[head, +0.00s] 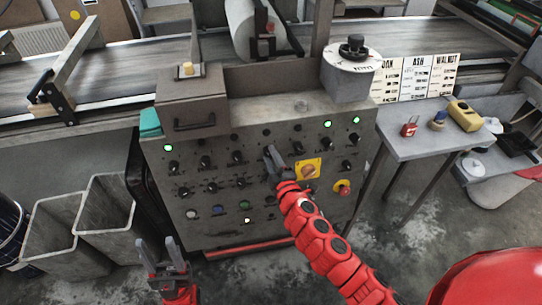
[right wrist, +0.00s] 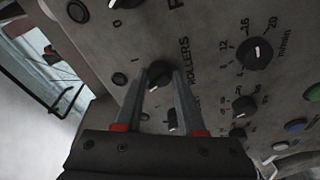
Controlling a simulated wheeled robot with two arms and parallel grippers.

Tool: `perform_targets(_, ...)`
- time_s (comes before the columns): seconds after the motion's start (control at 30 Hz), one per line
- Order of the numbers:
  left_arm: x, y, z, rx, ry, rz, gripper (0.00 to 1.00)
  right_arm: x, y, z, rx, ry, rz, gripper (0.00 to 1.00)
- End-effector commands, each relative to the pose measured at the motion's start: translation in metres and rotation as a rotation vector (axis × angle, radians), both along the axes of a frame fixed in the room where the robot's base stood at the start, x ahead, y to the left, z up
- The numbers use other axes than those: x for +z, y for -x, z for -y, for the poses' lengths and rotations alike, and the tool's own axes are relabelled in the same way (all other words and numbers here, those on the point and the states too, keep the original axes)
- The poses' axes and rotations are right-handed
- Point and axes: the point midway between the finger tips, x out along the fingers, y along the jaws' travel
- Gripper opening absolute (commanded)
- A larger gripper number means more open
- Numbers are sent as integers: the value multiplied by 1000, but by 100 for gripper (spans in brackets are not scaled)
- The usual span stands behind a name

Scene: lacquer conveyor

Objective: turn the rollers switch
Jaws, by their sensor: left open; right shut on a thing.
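The rollers switch (right wrist: 158,74) is a small dark knob on the grey control panel (head: 292,137), next to the printed word ROLLERS in the right wrist view. My right gripper (head: 271,153) reaches the panel's middle, its fingers on either side of this knob and shut on it. In the right wrist view the fingers (right wrist: 164,78) hide part of the knob's sides. In the head view the gripper covers the switch. My left gripper (head: 161,250) is open and empty, low in front of the panel's left side.
Other dark knobs surround the switch, including a m/min dial (right wrist: 256,53). A side table (head: 412,148) holds a red padlock (head: 409,127) and a yellow device (head: 464,115). Grey bins (head: 105,215) stand left.

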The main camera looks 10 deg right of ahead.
Motion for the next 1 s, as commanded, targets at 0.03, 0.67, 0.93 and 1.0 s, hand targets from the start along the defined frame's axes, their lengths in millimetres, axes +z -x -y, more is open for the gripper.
perform_targets(0.03, 1, 0, 0, 0, 0, 0, 50, -1, 0, 0, 1, 11, -2, 0)
perform_targets(0.67, 2, 0, 0, 0, 0, 0, 50, -1, 0, 1, 6, 40, 0, 49)
perform_targets(0.93, 2, 0, 0, 0, 0, 0, 50, 0, 0, 0, 7, 39, 1, 68)
perform_targets(1.0, 2, 0, 0, 0, 0, 0, 50, 0, 0, 0, 7, 39, 1, 68)
